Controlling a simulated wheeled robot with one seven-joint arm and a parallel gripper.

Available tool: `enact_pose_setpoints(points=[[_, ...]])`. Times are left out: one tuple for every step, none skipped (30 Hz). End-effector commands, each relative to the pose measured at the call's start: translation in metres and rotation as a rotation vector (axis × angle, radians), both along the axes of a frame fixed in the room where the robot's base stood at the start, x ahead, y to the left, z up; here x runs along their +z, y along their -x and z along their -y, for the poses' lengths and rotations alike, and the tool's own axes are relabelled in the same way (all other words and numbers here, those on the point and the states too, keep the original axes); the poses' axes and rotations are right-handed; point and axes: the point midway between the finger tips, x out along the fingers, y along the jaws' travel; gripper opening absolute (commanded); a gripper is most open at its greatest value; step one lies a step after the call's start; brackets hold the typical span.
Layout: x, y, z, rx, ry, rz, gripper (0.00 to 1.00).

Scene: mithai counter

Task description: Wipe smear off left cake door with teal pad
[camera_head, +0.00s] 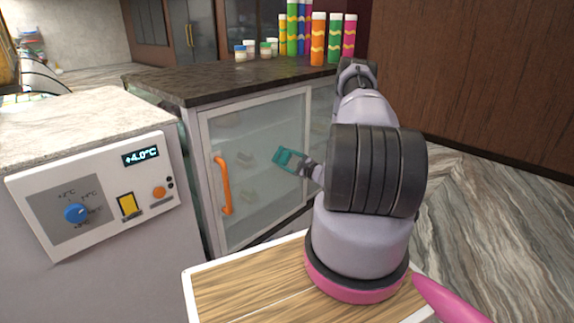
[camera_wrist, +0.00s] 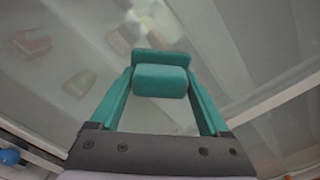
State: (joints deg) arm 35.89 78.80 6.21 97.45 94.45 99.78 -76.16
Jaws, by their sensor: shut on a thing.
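My gripper (camera_head: 290,160) is in front of the glass of the left cake door (camera_head: 262,130), which has a white frame and an orange handle (camera_head: 223,185). In the wrist view my gripper (camera_wrist: 160,85) has its teal fingers closed on the teal pad (camera_wrist: 160,80). The pad is at or close to the glass; I cannot tell if it touches. The door looks shut. The glass looks hazy, and I cannot make out a distinct smear. Cake pieces show dimly behind it, a pink one (camera_wrist: 33,42) among them in the wrist view.
A control panel (camera_head: 95,195) with a blue knob and a +4.0°C display stands left of the door. Several coloured tubes (camera_head: 318,38) and small jars (camera_head: 250,47) stand on the dark counter top (camera_head: 215,85). A wooden board (camera_head: 245,293) is below my arm. Marble floor (camera_head: 490,190) lies open at right.

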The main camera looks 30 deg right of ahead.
Motion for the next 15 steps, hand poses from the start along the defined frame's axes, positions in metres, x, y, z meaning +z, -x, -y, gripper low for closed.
enact_pose_setpoints(points=[[0.005,0.000,0.001,-0.001,0.001,0.001,0.27],[0.006,0.000,0.001,-0.001,0.000,0.001,0.27],[0.007,0.001,0.000,0.000,0.000,0.000,0.27],[0.008,0.001,0.000,-0.001,0.000,-0.001,0.27],[0.008,0.001,0.000,-0.001,-0.001,-0.001,0.27],[0.009,0.001,0.000,-0.001,-0.001,-0.001,0.27],[0.010,0.001,0.000,-0.001,0.000,-0.001,0.27],[0.011,0.001,0.000,-0.001,0.000,-0.001,0.27],[0.013,0.000,0.000,-0.001,0.000,-0.001,0.27],[0.016,0.000,0.000,0.000,0.000,0.000,0.27],[0.018,0.000,0.000,0.000,0.001,0.000,0.27],[0.022,-0.001,0.000,0.000,0.001,0.000,0.27],[0.024,-0.001,0.000,0.001,0.000,-0.001,0.27],[0.027,-0.001,0.000,0.001,0.000,-0.001,0.27],[0.030,-0.001,-0.001,0.001,0.000,-0.001,0.27]])
